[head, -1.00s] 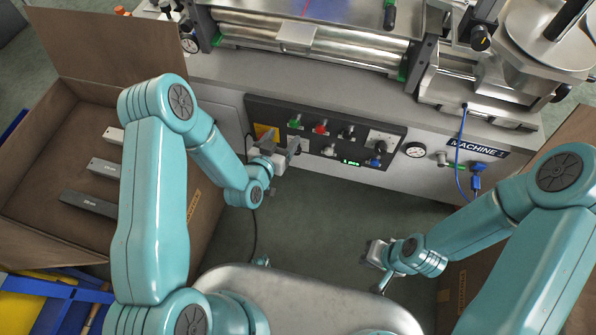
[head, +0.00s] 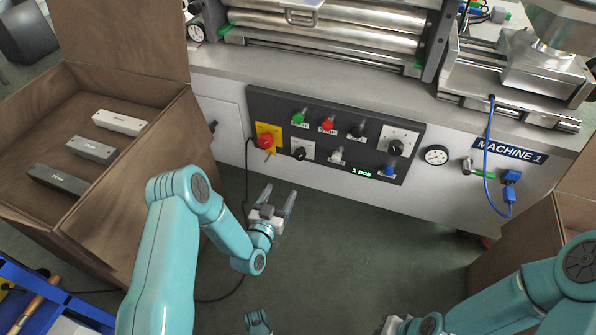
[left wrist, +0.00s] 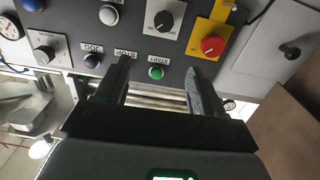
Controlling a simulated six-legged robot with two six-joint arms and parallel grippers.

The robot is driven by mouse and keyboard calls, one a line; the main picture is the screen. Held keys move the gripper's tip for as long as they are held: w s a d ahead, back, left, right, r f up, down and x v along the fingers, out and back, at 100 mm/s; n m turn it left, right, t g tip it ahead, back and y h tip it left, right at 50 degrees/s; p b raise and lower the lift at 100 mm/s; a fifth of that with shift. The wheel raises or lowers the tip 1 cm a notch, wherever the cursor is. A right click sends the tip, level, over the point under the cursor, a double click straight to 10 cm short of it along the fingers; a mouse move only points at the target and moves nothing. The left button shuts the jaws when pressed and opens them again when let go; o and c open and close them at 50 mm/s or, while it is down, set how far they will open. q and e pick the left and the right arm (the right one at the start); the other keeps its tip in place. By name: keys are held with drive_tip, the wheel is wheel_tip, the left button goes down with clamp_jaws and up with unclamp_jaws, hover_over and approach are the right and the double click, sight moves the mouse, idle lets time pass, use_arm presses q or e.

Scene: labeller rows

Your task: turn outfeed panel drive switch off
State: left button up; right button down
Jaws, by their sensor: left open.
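The control panel (head: 226,0) is not named by a legible outfeed label; its dark face (head: 318,118) is on the machine's front. A red knob on a yellow plate (head: 265,141) and a black rotary knob on a pale plate (head: 300,153) are at its left end. In the left wrist view the red knob (left wrist: 212,45) and black knob (left wrist: 163,21) appear upper right and upper middle. I cannot tell which is the drive switch. My left gripper (head: 278,203) is open and empty, apart from and below the panel. My right gripper (head: 390,325) is partly cut off.
Green (head: 299,118), red (head: 327,124) and black (head: 358,130) buttons line the panel's top row. A larger black knob (head: 396,147) is at its right. An open box (head: 195,120) with several bars stands left. A blue cable (head: 488,160) hangs right. Floor below the panel is clear.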

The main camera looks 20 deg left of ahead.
use_arm(q)
drive_tip(key=f, duration=0.2)
drive_tip(key=b, duration=0.6)
approach(298, 156)
drive_tip(key=w, duration=0.7)
drive_tip(key=shift+w+d+f, duration=0.2)
drive_tip(key=shift+w, duration=0.05)
drive_tip(key=shift+w+r+b, duration=0.15)
drive_tip(key=shift+w+b, duration=0.15)
drive_tip(key=shift+w, duration=0.25)
use_arm(e)
drive_tip(key=w+f+t, duration=0.1)
drive_tip(key=w+f, duration=0.4)
drive_tip(key=f, duration=0.2)
drive_tip(key=shift+d+f+t, duration=0.25)
drive_tip(key=shift+d+t, duration=0.05)
drive_tip(key=shift+t, duration=0.1)
drive_tip(key=shift+w, duration=0.1)
use_arm(q)
drive_tip(key=c, duration=1.1)
drive_tip(key=shift+o, duration=0.2)
